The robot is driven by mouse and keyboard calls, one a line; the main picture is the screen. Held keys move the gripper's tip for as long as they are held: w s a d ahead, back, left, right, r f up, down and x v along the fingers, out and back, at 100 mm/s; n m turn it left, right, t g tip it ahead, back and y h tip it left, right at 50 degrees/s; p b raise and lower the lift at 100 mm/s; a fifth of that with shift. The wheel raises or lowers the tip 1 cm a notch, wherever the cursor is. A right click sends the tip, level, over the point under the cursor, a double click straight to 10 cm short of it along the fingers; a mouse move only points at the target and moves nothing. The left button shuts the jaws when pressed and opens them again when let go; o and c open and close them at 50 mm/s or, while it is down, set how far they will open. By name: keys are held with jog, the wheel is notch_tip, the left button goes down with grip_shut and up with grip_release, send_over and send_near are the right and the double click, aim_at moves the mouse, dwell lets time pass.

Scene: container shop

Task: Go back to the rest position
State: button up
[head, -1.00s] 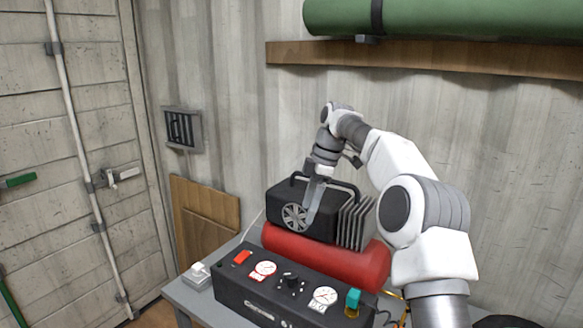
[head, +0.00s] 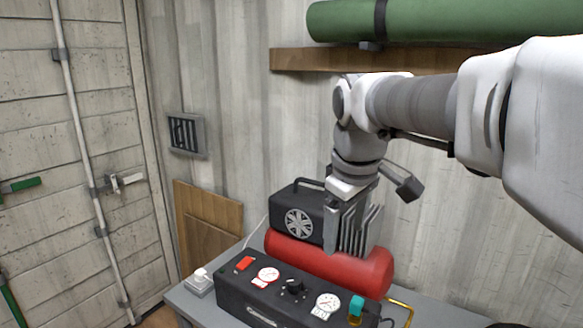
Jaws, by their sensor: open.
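My gripper (head: 340,222) points down in front of the compressor's finned part in the head view. It is open, with nothing seen in it; its fingers overlap the fins in the picture, so I cannot tell the gap between them. The compressor has a black motor housing (head: 298,213) with a round fan grille, grey fins (head: 370,232) and a red tank (head: 340,268). My arm reaches in from the right and hides part of the wall and shelf.
A black control box (head: 270,299) with gauges, a red switch and a teal knob stands before the tank on a grey table (head: 190,300). A wooden shelf (head: 300,59) bears a green roll (head: 430,20) above my arm. A small white-topped box (head: 199,280) sits at the table's left.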

jog(key=s+d+f+m+t, duration=0.1)
jog(key=s+f+m, duration=0.3)
jog(key=s, duration=0.4)
jog(key=s+d+f+m+t, duration=0.1)
jog(key=s+d+f+m, duration=0.3)
jog(key=s, duration=0.5)
